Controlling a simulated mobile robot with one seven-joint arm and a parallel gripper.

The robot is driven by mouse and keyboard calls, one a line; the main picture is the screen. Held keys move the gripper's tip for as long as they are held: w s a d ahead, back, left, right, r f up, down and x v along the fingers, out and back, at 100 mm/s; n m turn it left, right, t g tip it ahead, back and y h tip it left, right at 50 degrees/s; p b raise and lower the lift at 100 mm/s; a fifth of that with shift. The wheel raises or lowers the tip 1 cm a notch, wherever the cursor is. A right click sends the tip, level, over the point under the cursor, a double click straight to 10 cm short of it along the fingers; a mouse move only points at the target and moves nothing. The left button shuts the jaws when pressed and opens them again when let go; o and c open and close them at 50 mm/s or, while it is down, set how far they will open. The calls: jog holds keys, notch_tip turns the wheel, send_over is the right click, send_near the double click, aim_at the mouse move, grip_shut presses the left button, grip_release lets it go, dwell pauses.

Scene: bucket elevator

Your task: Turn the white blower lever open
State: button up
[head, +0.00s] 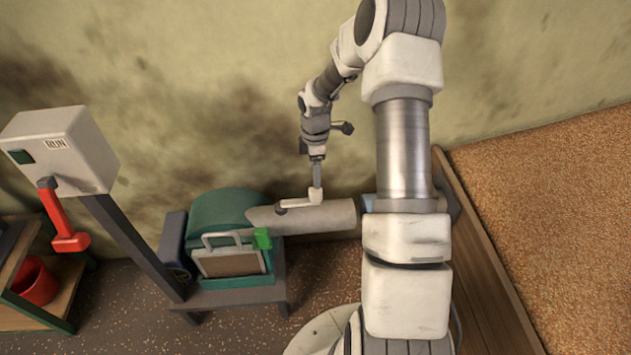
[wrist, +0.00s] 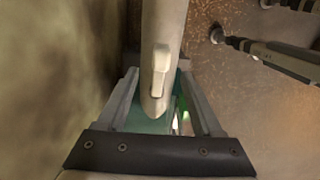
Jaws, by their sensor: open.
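The white lever (head: 298,203) shows in the head view as a small pale bar on top of the grey-white blower pipe (head: 335,218). In the wrist view the lever (wrist: 161,70) is a short pale block along the tapered pipe (wrist: 166,25). My gripper (head: 317,184) points down over the pipe at the lever's right end. In the wrist view my gripper (wrist: 158,73) is open, with a finger on each side of the lever and nothing clamped. I cannot tell whether a finger touches the lever.
A green machine (head: 225,207) with a framed front panel stands left of the pipe on a stand, with a green tab (head: 262,239). A RUN box (head: 62,150) with a red lever (head: 62,215) is farther left. A red bucket (head: 36,280) sits on a shelf. A wooden-edged grain bin (head: 560,210) is right.

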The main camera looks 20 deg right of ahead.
notch_tip(320, 180, up, 10)
jog(key=p, duration=0.2)
dwell(0.4)
